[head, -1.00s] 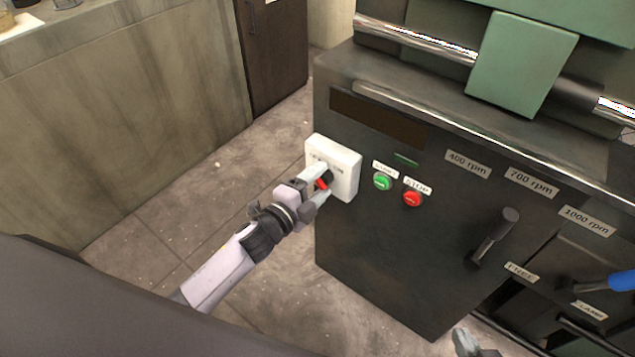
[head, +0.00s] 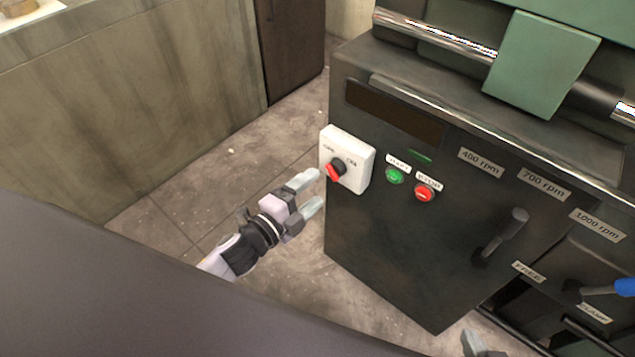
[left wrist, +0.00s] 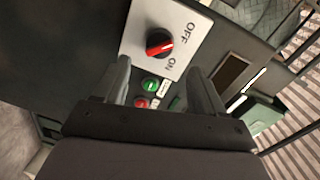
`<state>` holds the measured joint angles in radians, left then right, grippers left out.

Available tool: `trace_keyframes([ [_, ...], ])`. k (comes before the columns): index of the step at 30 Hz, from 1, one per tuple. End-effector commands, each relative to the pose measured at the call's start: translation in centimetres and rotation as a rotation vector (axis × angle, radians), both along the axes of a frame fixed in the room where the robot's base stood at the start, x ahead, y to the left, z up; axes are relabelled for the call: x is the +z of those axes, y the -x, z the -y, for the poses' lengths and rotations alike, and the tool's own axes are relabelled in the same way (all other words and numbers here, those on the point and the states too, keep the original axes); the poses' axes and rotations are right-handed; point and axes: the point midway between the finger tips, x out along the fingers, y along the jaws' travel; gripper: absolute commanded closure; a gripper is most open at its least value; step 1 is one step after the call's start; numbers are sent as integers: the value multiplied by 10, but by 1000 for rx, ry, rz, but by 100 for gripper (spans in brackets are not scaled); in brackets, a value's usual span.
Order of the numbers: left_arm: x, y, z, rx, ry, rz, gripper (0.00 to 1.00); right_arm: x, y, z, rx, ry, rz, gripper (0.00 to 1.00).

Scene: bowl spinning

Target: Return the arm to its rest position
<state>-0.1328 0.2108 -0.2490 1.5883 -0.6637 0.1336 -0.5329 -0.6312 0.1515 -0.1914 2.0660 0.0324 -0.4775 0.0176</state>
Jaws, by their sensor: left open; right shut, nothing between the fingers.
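My left gripper (head: 314,190) is open and empty, a little in front of and below the white switch box on the machine's side. The box carries a black rotary knob with a red mark (head: 336,169), and the fingers are apart from it. In the left wrist view the knob (left wrist: 159,43) sits beyond the fingers, on the white plate (left wrist: 150,14) with OFF and ON labels. Only the tip of my right gripper (head: 474,343) shows at the bottom edge of the head view, with nothing seen in it.
A green button (head: 395,176) and a red button (head: 424,193) sit right of the switch box. A black lever (head: 502,235) and a blue-ended lever (head: 622,288) stick out further right. A counter (head: 150,110) stands at left, with open floor (head: 190,205) between.

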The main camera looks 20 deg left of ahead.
Motion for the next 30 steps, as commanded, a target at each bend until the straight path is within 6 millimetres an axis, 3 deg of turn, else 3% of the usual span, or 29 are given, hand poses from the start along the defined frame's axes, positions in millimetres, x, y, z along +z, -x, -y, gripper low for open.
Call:
trace_keyframes([
  [20,-3,8,-3,25,52,-36,30,1,1,-2,3,-5,2,100],
  [23,-10,26,-8,96,202,-135,30,1,1,-3,4,-5,3,100],
  [30,-39,106,-17,373,777,-546,30,3,-1,-3,4,-6,7,100],
])
